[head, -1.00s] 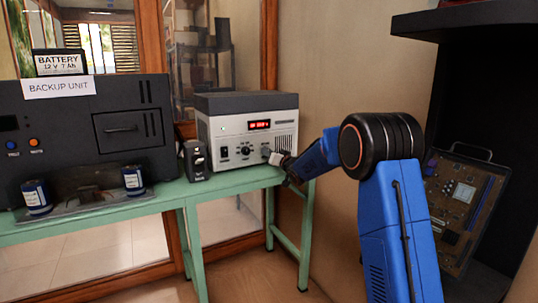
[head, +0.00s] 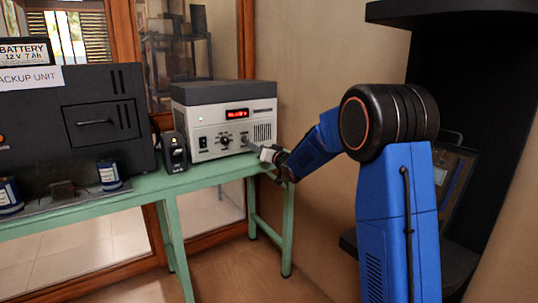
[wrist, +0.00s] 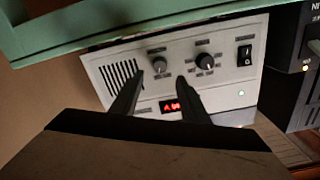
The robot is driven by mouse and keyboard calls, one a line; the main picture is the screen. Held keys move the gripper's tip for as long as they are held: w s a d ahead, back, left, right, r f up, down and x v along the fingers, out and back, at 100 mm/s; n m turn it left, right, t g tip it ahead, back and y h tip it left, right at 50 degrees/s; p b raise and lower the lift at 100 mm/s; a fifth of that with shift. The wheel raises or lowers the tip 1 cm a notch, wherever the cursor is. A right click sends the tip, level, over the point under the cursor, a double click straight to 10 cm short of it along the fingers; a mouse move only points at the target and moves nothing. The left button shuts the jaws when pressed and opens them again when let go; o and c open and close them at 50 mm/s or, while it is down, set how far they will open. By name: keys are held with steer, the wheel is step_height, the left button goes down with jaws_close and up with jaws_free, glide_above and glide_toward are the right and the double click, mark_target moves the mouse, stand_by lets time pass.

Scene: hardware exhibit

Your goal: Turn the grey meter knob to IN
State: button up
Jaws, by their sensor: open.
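The grey meter knob (wrist: 159,66) is on the front panel of a grey-and-white instrument (head: 200,132). In the wrist view the panel appears upside down, with the knob beside the vent slots. It also shows in the head view (head: 244,138), at the panel's right side. My gripper (wrist: 160,78) is open, its two dark fingers on either side of the line to the knob. In the head view my gripper (head: 254,146) reaches the panel from the right. I cannot tell whether the fingertips touch the panel. The knob's markings are too blurred to read.
A black knob (wrist: 204,62) and a rocker switch (wrist: 245,55) sit beside the grey knob. A red display (wrist: 170,106) is lit. A small black device (head: 174,152) and a backup unit (head: 70,115) stand left on the green bench (head: 130,205). A wall is close on the right.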

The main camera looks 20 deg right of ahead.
steer(key=v, duration=0.8)
steer(key=shift+s, duration=0.1)
steer(key=s+d+m+g+h, duration=0.1)
steer(key=s+d+g+h, duration=0.2)
steer(key=s, duration=0.8)
steer(key=s+d+g+h, duration=0.2)
steer(key=s+h, duration=0.1)
steer(key=s, duration=0.9)
steer(key=s+a+f+g, duration=0.1)
steer(key=s+f+g, duration=0.1)
steer(key=s, duration=0.9)
steer(key=s+a+f+n+g, duration=0.1)
steer(key=s+f+g, duration=0.2)
steer(key=s, duration=0.8)
steer(key=s+a+f+g, duration=0.1)
steer(key=s+f, duration=0.5)
steer(key=s, duration=0.6)
steer(key=shift+n+g, duration=0.3)
steer(key=shift+g, duration=0.4)
